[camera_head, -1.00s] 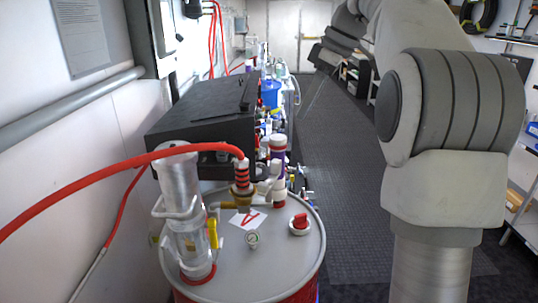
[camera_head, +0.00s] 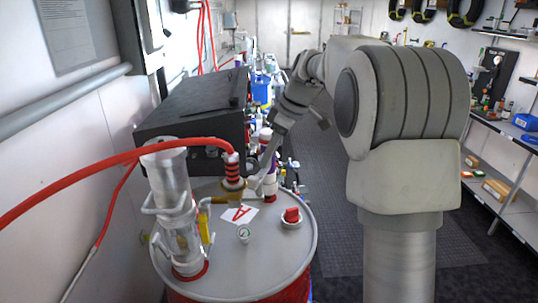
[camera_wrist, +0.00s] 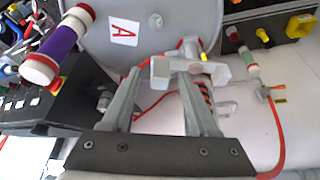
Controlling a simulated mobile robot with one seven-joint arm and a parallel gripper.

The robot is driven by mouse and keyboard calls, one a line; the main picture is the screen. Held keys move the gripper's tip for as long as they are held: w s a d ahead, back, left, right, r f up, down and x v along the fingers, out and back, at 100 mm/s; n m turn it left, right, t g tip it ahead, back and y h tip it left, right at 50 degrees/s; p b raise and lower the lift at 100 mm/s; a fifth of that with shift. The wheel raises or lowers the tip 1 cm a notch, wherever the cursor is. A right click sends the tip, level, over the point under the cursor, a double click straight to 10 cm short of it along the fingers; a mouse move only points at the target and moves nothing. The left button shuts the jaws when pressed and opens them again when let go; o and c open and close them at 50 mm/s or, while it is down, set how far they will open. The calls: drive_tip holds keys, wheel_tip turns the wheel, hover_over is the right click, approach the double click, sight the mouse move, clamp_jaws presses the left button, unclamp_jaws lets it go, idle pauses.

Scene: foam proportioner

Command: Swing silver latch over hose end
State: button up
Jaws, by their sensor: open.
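The silver latch (camera_wrist: 176,68) shows in the wrist view as a pale grey, T-shaped piece at my fingertips. In the head view it stands on the drum lid just right of the hose end (camera_head: 232,170). The hose end has red and black bands above a brass-coloured fitting; in the wrist view its bands (camera_wrist: 207,93) show partly behind my right finger. My gripper (camera_wrist: 161,76) is open, its fingers pointing at the latch. I cannot tell whether they touch it. In the head view my gripper (camera_head: 268,150) reaches down beside the hose end, partly hiding the latch area.
A black box (camera_head: 190,115) stands behind. The red hose (camera_head: 80,175) arches left. Floor at right is open.

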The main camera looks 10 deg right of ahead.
drive_tip(key=shift+w+a+f, duration=0.1)
drive_tip(key=shift+a+f, duration=0.05)
drive_tip(key=shift+f, duration=0.3)
clamp_jaws()
